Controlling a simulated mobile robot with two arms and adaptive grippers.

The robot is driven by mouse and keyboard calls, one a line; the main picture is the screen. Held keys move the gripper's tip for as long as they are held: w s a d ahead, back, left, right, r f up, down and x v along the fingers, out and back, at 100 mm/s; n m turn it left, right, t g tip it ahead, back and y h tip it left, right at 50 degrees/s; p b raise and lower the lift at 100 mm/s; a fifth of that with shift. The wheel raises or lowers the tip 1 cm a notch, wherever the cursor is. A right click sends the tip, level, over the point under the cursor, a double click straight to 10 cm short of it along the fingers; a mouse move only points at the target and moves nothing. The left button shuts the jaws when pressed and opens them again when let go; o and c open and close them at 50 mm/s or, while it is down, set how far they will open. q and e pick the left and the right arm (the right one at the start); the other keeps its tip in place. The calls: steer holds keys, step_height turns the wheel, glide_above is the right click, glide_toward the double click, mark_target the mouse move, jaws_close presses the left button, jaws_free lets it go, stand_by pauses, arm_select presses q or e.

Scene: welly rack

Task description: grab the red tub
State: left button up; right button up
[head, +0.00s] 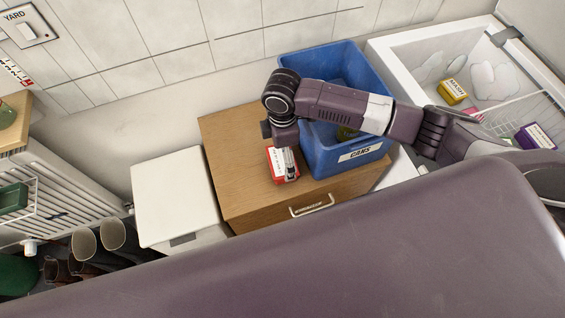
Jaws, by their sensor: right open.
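The red tub (276,171), with a white label, stands on the wooden cabinet top (232,149), just left of the blue bin. My right gripper (291,168) points down at the tub and covers part of its right side. Its jaws are open. I cannot tell whether the fingers touch the tub or sit around it. My left gripper is not in view.
The blue bin (361,158) marked "CANS" stands close on the right, under my right arm. An open chest freezer (401,64) with packets is farther right. A white-lidded box (174,194) stands left, near boots (88,247). The cabinet top's left part is clear.

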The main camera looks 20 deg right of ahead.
step_height(320, 180, down, 2)
steer(key=shift+f, duration=0.1)
steer(key=c, duration=1.5)
